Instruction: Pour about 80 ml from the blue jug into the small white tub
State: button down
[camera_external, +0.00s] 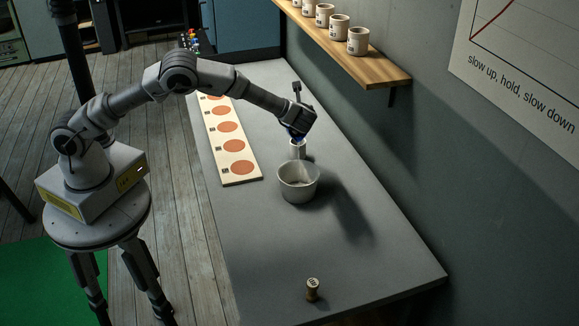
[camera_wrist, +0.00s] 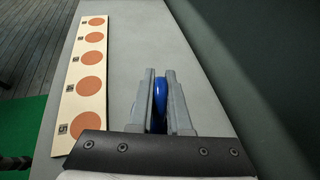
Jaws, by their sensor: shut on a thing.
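My gripper (camera_external: 297,129) is shut on the blue jug (camera_wrist: 160,98). In the wrist view only a narrow blue part shows between the two fingers (camera_wrist: 160,75). In the external view just a little blue (camera_external: 294,134) shows under my gripper, and the rest of the jug is hidden. The tub does not show in the wrist view.
A pale board with orange discs (camera_external: 243,181) lies to the left. A small stamp-like object (camera_external: 312,289) stands near the table's front. A shelf (camera_external: 372,71) with several cups hangs at the wall.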

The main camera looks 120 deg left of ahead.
jog(key=shift+w+d+r+y+b, duration=0.1)
jog(key=shift+d+r+y+b, duration=0.2)
jog(key=shift+b, duration=0.25)
jog(key=shift+w+d+r+g+y, duration=0.25)
jog(key=shift+w+r+g+y, duration=0.05)
jog(key=shift+g+y, duration=0.1)
dwell(0.5)
jog(key=s+a+h+p, duration=0.1)
jog(key=p, duration=0.1)
jog(key=shift+a+t+h+p, duration=0.3)
jog(key=shift+a+t, duration=0.05)
jog(key=shift+t, duration=0.05)
jog(key=f+h, duration=0.1)
jog(key=f+t+p, duration=0.1)
jog(key=a+f+h+p, duration=0.1)
jog(key=shift+s+f+t+h, duration=0.25)
jog(key=shift+s+t+h, duration=0.05)
jog(key=shift+s+a+f+h+p, duration=0.2)
jog(key=shift+h+p, duration=0.1)
jog(key=shift+p, duration=0.6)
jog(key=shift+s+a+f+t+h+p, duration=0.1)
jog(key=shift+a+f+t+h+p, duration=0.2)
jog(key=shift+f+t+h+p, duration=0.45)
jog(key=shift+f, duration=0.15)
jog(key=shift+a, duration=0.1)
